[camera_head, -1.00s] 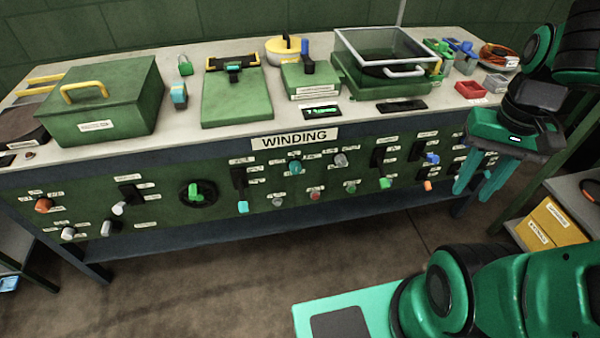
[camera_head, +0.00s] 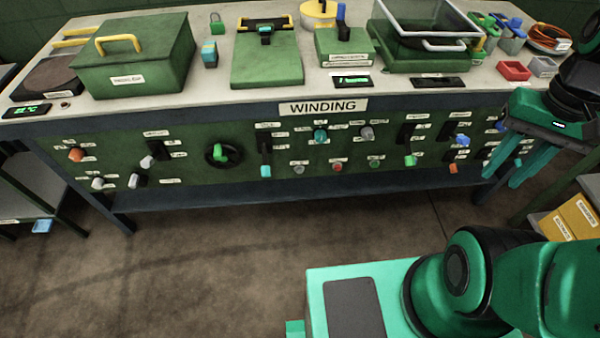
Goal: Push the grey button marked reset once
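A small grey button (camera_head: 299,169) sits on the green front panel (camera_head: 200,178) of the bench, below the WINDING sign (camera_head: 323,107). It is left of a red button (camera_head: 337,166) and a green button (camera_head: 375,162). The labels by these buttons are too small to read, so I cannot confirm which one says reset. My gripper (camera_head: 504,180) is at the right, in front of the panel's right end, far from the grey button. Its two fingers point down and stand apart with nothing between them.
The panel also carries a black handwheel (camera_head: 222,154), a teal knob (camera_head: 320,135), a grey knob (camera_head: 367,132) and several levers. Boxes and trays stand on the bench top (camera_head: 215,92). A shelf with yellow boxes (camera_head: 574,217) is at the right. The floor (camera_head: 220,260) before the panel is clear.

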